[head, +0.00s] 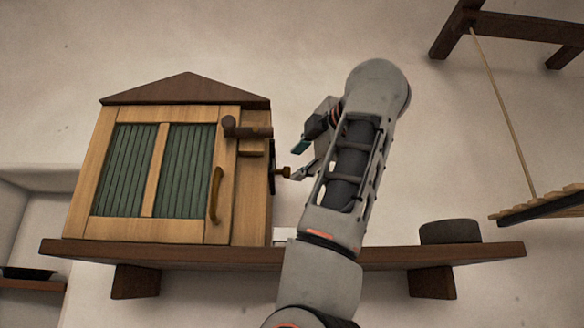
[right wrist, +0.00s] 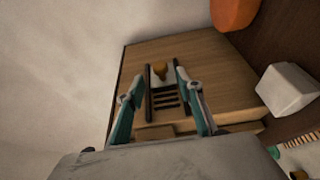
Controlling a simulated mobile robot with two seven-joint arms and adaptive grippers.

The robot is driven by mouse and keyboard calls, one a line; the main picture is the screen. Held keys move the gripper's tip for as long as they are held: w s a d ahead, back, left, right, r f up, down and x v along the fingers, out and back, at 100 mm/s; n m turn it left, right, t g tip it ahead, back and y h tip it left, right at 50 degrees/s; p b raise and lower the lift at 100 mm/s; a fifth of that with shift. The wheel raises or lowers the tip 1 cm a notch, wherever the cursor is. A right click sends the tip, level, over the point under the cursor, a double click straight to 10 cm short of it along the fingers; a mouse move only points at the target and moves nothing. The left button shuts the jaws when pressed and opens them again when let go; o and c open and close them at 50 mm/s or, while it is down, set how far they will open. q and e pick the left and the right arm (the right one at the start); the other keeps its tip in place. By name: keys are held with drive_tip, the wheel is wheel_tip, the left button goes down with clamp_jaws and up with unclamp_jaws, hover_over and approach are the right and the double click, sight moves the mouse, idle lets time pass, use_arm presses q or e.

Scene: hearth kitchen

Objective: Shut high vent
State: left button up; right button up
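The vent (right wrist: 167,97) is a dark slotted frame on the wooden right side of a small house-shaped cabinet (head: 228,190). Its brass knob (right wrist: 159,70) sits at one end of the slots in the right wrist view. In the head view the knob (head: 284,172) sticks out from the cabinet's side. My right gripper (head: 299,160) is open beside that side. In the right wrist view its two fingers (right wrist: 163,88) appear on either side of the vent and knob, with nothing held. Contact with the knob cannot be told. My left gripper is not in view.
The cabinet stands on a wooden wall shelf (head: 400,257). Its green-panelled door has a brass handle (head: 215,195) and a wooden latch (head: 247,130). A dark round object (head: 450,232) stands at the shelf's right. A white block (right wrist: 286,88) and an orange object (right wrist: 234,12) lie near the cabinet.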

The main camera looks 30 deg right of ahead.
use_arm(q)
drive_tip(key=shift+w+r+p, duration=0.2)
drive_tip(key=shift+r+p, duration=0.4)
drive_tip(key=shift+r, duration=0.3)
use_arm(e)
drive_tip(key=w, duration=0.5)
drive_tip(key=shift+d, duration=0.4)
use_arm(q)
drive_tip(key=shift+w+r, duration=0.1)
use_arm(e)
clamp_jaws()
